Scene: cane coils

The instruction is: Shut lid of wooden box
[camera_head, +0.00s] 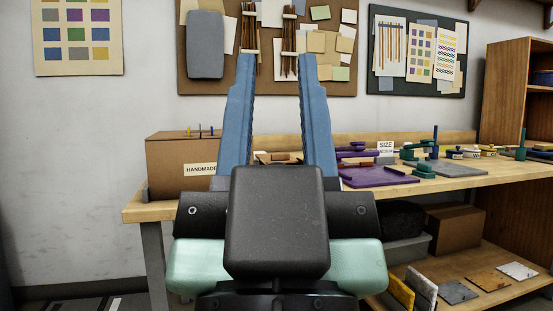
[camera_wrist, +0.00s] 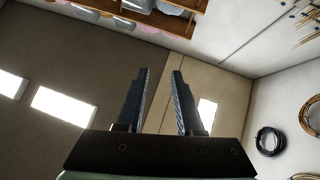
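My gripper (camera_head: 276,58) is raised in front of the workbench in the head view, its two blue fingers wide apart with nothing between them. In the wrist view my gripper (camera_wrist: 160,72) is also open and empty, and that camera looks at walls and shelving, not the bench. A small light-wood object (camera_head: 278,157) shows low between the fingers on the bench; it may be part of the wooden box. My gripper hides most of it, so its lid cannot be made out.
A brown box marked "HANDMADE" (camera_head: 170,165) stands at the left end of the bench (camera_head: 145,210). Purple parts (camera_head: 375,176) and green parts (camera_head: 425,168) lie right of my gripper. A lower shelf (camera_head: 470,285) holds boxes and tiles. Coils (camera_wrist: 269,141) hang on a wall.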

